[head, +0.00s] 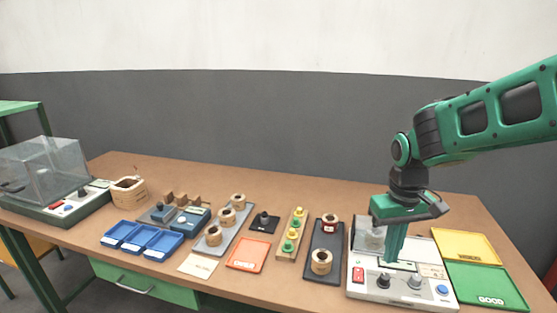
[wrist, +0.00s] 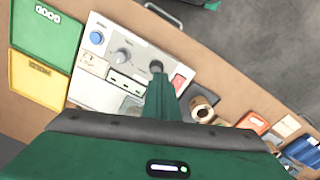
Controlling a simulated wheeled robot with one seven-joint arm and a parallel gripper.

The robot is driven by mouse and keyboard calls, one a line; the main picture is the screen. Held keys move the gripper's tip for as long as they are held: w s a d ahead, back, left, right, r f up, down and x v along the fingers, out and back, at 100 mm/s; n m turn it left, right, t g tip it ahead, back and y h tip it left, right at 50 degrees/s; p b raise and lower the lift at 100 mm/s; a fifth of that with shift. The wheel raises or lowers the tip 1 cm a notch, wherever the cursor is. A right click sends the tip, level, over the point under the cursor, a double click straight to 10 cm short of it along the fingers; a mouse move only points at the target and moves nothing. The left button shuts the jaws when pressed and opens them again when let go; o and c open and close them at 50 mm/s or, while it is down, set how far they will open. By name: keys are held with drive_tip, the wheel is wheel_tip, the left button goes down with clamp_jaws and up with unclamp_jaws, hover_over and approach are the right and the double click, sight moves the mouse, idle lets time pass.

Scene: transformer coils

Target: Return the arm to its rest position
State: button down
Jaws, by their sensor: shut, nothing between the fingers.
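My green arm reaches in from the upper right in the head view. My gripper (head: 391,258) points down over the white control box (head: 372,291) at the right of the table. Its fingers are together with nothing between them. In the wrist view my gripper (wrist: 160,90) shows as one closed green shape in front of the white control box (wrist: 98,92). Whether the fingertips touch the box I cannot tell. The box carries knobs, a red switch and a blue button, and a clear block (head: 369,236) at its back is partly hidden by my gripper.
A yellow tray (head: 466,246) and a green tray (head: 485,287) lie right of the box. A dark board (head: 318,267) with coils stands left of it. Further left are a grey coil board (head: 228,236), an orange tray (head: 247,254), blue bins (head: 142,239) and a covered machine (head: 45,173).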

drive_tip(key=s+d+m, duration=0.3)
drive_tip(key=s+d, duration=0.3)
drive_tip(key=s, duration=0.4)
drive_tip(key=s+d+r+m, duration=0.1)
drive_tip(key=s+d+m, duration=0.3)
drive_tip(key=s, duration=0.6)
drive_tip(key=shift+d+r, duration=0.25)
drive_tip(key=shift+d, duration=0.75)
drive_tip(key=shift+w+f, duration=0.25)
drive_tip(key=shift+w, duration=0.3)
